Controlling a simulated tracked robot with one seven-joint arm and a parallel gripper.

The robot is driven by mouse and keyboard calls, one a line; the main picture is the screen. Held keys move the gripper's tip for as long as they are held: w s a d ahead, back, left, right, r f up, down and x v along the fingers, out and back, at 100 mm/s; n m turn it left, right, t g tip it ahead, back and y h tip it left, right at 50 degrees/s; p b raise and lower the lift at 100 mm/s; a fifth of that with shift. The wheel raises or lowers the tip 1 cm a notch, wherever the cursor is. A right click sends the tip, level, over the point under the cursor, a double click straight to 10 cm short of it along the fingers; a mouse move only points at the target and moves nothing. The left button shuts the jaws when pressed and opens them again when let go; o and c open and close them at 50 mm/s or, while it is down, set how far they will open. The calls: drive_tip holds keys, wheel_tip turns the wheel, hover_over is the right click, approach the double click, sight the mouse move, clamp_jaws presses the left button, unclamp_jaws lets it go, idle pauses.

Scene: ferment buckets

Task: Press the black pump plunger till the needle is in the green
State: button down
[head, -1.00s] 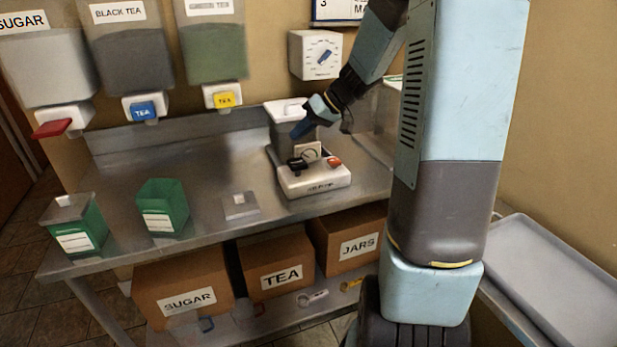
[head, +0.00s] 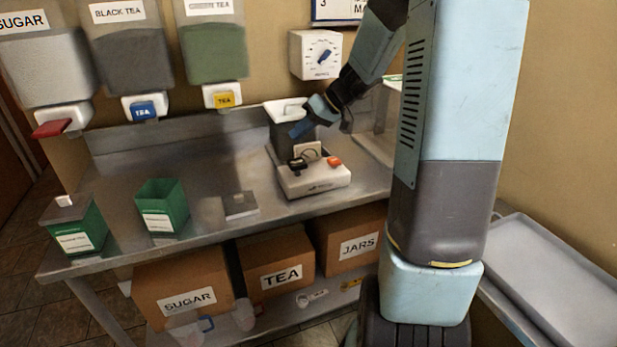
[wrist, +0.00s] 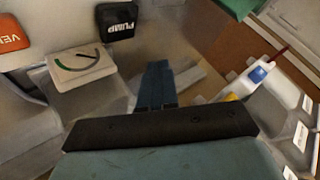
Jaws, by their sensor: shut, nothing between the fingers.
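The white pump unit (head: 314,182) stands on the steel bench in the head view. Its black plunger (head: 297,164), an orange-red button (head: 334,161) and a small gauge (head: 310,150) sit on it. In the wrist view the black plunger (wrist: 116,20) reads "PUMP" and lies at the top, left of centre. The gauge (wrist: 82,66) shows a green arc and a dark needle; I cannot tell surely whether the needle is in the green. My gripper (head: 299,131) is shut and empty, above and behind the plunger, apart from it. Its blue fingers also show in the wrist view (wrist: 156,82).
A grey-and-white device (head: 284,112) stands behind the pump, close to my gripper. Green boxes (head: 163,206) and a small scale-like plate (head: 239,205) are to the left. Dispensers hang above. The bench just left of the pump is clear.

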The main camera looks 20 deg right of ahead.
idle(0.3)
drive_tip(key=shift+s+a+r, duration=0.1)
drive_tip(key=shift+s, duration=0.05)
drive_tip(key=s+a+r+m+t+h, duration=0.1)
drive_tip(key=s+r+h, duration=0.3)
drive_tip(key=s, duration=1)
drive_tip(key=s+a+r+m+h, duration=0.1)
drive_tip(key=s+r+m+h, duration=0.2)
drive_tip(key=s, duration=1)
wheel_tip(320, 180, up, 3)
drive_tip(key=shift+s+r+t+h, duration=0.1)
drive_tip(key=shift+s+t+h, duration=0.3)
drive_tip(key=shift+h, duration=0.3)
drive_tip(key=shift+w, duration=0.1)
